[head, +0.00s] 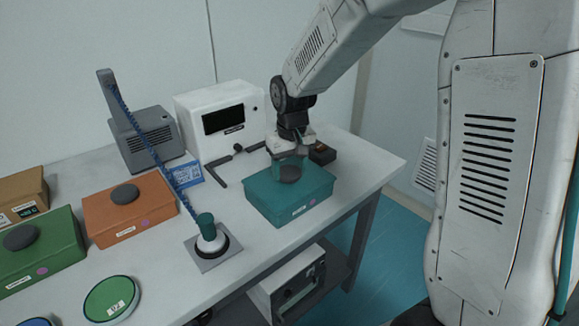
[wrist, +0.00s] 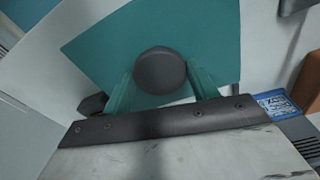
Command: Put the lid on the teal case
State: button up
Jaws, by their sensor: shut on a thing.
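The teal case (head: 297,212) stands near the right end of the table, with a label on its front. Its teal lid (head: 312,178) lies over the top, lined up with the case. I see no clear gap between them, but cannot tell if it is fully seated. My gripper (head: 287,170) comes down from above and is shut on the round dark knob of the lid. In the wrist view the knob (wrist: 160,70) sits between the two teal fingers, with the flat lid (wrist: 100,45) around it. The inside of the case is hidden.
An orange case (head: 130,215) and a green case (head: 45,250) with dark knobs stand to the left. A white instrument (head: 220,115) and a grey box (head: 150,138) stand behind.

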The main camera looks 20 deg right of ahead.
jog(key=shift+f, duration=0.2)
dwell(0.5)
jog(key=o, duration=1.2)
jog(key=shift+c, duration=0.2)
jog(key=r, duration=0.7)
jog(key=shift+s+r, duration=0.35)
jog(key=shift+r, duration=0.05)
jog(key=s+d+r, duration=0.1)
jog(key=s+r, duration=0.2)
jog(key=s, duration=1.1)
jog(key=s+d+r+m, duration=0.1)
jog(key=s+d+r, duration=0.1)
jog(key=s, duration=1.3)
jog(key=shift+r, duration=0.5)
